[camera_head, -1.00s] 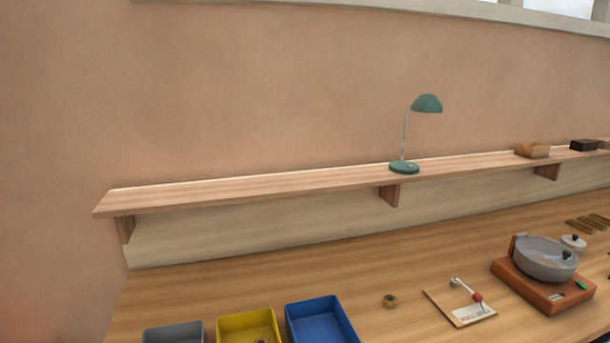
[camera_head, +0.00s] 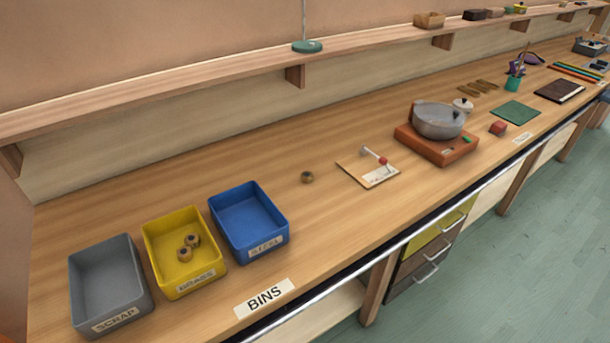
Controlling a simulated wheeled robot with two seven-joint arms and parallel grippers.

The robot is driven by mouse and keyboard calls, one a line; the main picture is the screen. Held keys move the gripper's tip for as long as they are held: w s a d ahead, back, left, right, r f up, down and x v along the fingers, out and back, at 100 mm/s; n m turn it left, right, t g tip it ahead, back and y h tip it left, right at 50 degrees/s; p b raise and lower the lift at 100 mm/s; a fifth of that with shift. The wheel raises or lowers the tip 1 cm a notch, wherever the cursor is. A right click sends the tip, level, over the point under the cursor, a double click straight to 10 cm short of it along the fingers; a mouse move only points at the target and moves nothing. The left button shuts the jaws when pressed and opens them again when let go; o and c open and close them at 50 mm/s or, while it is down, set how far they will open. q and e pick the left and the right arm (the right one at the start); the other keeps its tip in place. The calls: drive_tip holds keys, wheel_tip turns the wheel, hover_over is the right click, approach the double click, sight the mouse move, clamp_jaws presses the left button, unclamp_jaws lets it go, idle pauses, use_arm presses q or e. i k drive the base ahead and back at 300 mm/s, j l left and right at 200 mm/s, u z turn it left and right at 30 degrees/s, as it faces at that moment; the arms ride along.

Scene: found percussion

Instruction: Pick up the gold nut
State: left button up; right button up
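A small brownish-gold nut (camera_head: 307,177) lies alone on the wooden bench, between the blue bin and a small board with a red-tipped lever. Two similar gold nuts (camera_head: 188,247) lie in the yellow bin labelled BRASS. Neither of my grippers shows in the head view.
The yellow bin (camera_head: 157,278) stands between a grey SCRAP bin (camera_head: 84,259) and a blue STEEL bin (camera_head: 221,229). The lever board (camera_head: 355,174) and an orange base (camera_head: 437,150) bearing a grey pot (camera_head: 437,121) stand to the right. A shelf (camera_head: 200,77) runs along the wall. Bench around the lone nut is clear.

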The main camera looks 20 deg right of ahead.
sight(307, 177)
drive_tip(key=i+l+z, duration=0.2)
drive_tip(key=z, duration=0.3)
drive_tip(key=i+l+z, duration=0.15)
drive_tip(key=z, duration=0.3)
drive_tip(key=i, duration=0.1)
